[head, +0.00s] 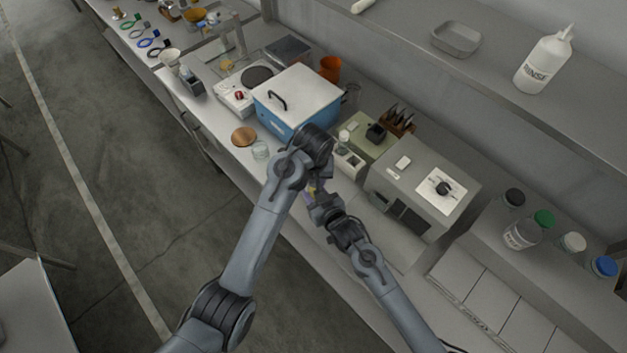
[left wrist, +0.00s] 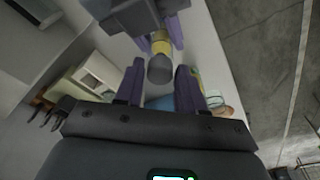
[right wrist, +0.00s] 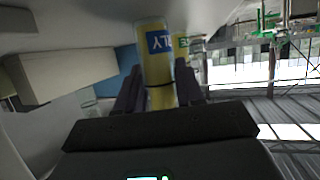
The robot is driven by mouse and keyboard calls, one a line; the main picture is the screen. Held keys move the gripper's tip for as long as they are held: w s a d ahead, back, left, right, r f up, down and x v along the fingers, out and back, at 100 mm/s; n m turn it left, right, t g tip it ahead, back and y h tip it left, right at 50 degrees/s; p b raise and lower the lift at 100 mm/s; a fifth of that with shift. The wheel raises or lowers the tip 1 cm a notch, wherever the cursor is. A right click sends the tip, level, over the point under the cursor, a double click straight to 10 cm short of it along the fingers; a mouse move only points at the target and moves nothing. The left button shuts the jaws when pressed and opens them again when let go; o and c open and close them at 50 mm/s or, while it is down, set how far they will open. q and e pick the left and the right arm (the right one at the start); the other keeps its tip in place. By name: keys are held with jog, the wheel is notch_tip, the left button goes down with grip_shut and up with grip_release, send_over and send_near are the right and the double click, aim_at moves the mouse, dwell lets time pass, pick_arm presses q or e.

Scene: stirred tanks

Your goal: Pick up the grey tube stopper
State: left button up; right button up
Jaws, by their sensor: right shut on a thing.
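A tube with yellow contents (right wrist: 158,75) and a blue label is held between the fingers of my right gripper (right wrist: 160,88). In the left wrist view the yellow tube (left wrist: 160,42) ends in a grey stopper (left wrist: 159,69) that points toward my left gripper (left wrist: 160,85). The left fingers are open on either side of the stopper's end, with a gap visible on both sides. In the head view both grippers meet above the bench front, and the arms mostly hide the tube (head: 311,189).
Behind the grippers stand a blue bath with a white lid (head: 298,95), a green-grey device (head: 374,135) and a grey instrument box (head: 423,185). A glass beaker (head: 261,150) and a copper disc (head: 244,136) lie left. Capped bottles (head: 543,219) stand at the right.

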pick_arm(q)
grip_shut()
notch_tip(320, 180, up, 10)
dwell(0.6)
pick_arm(e)
jog(key=o, duration=1.2)
jog(key=shift+c, duration=0.2)
